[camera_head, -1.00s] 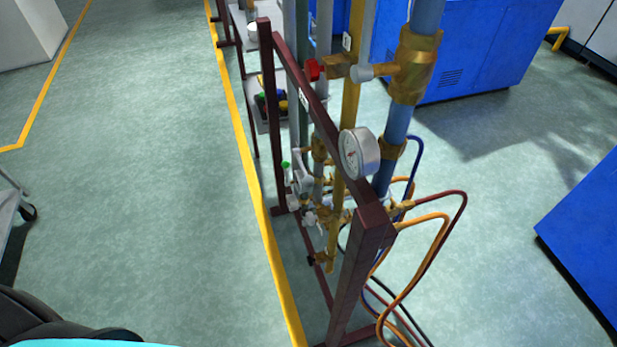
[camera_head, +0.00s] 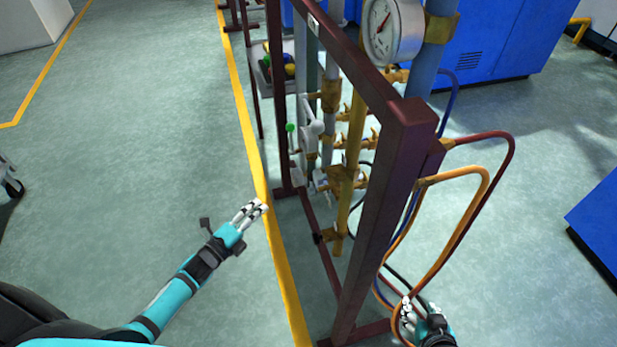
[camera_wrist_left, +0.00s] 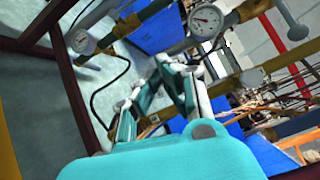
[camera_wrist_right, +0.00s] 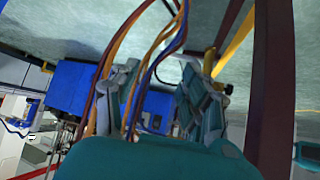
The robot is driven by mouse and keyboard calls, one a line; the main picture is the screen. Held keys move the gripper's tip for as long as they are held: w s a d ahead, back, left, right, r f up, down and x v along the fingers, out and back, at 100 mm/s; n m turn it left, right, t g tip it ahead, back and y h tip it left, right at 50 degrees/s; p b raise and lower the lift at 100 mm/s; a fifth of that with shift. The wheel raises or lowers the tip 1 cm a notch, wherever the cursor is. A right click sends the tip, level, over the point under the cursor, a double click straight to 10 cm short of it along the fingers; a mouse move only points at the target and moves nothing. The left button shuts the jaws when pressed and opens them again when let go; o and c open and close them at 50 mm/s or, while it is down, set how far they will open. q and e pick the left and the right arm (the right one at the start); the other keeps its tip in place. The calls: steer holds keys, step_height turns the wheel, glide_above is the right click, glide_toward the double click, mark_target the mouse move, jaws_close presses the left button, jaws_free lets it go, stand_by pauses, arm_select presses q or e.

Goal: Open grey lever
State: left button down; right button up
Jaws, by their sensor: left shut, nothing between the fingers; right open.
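A light grey lever-like handle (camera_head: 312,127) sits on the brass pipework inside the dark red frame, near a green knob (camera_head: 290,128). I cannot tell for sure whether it is the task's lever. In the left wrist view a grey rounded handle (camera_wrist_left: 293,24) stands beside a pressure gauge (camera_wrist_left: 206,22). My left gripper (camera_head: 256,208) is shut and empty, over the floor left of the frame and apart from the pipework. My right gripper (camera_head: 406,312) is open, low at the right of the frame, near the orange and dark hoses.
The dark red frame post (camera_head: 385,200) stands between my two grippers. Orange hoses (camera_head: 482,190) loop out on the right. A gauge (camera_head: 390,28) is at the top. Blue cabinets (camera_head: 495,50) stand behind.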

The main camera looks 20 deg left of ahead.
mark_target(310, 112)
arm_select(q)
steer(key=d+r+m+h+b, duration=0.2)
steer(key=r+m+h, duration=0.3)
steer(key=m, duration=0.3)
steer(key=s+d+r+m+g+h+b, duration=0.1)
steer(key=d+r+m+h+b, duration=0.2)
steer(key=r+m+h, duration=0.2)
step_height(310, 112, up, 2)
steer(key=m, duration=0.3)
steer(key=shift+s+r+m+g+h, duration=0.15)
steer(key=shift+s+m+g+h, duration=0.15)
steer(key=shift+h, duration=0.1)
arm_select(e)
step_height(310, 112, up, 14)
steer(key=t+y, duration=0.1)
steer(key=t, duration=0.2)
steer(key=shift+w+a+f+t, duration=0.2)
steer(key=shift+w+t, duration=0.1)
steer(key=shift+w, duration=0.1)
arm_select(q)
steer(key=shift+d, duration=0.15)
steer(key=a+r+x, duration=0.1)
steer(key=r+x, duration=0.1)
steer(key=x, duration=1.1)
steer(key=shift+a, duration=0.4)
arm_select(e)
steer(key=shift+f, duration=0.15)
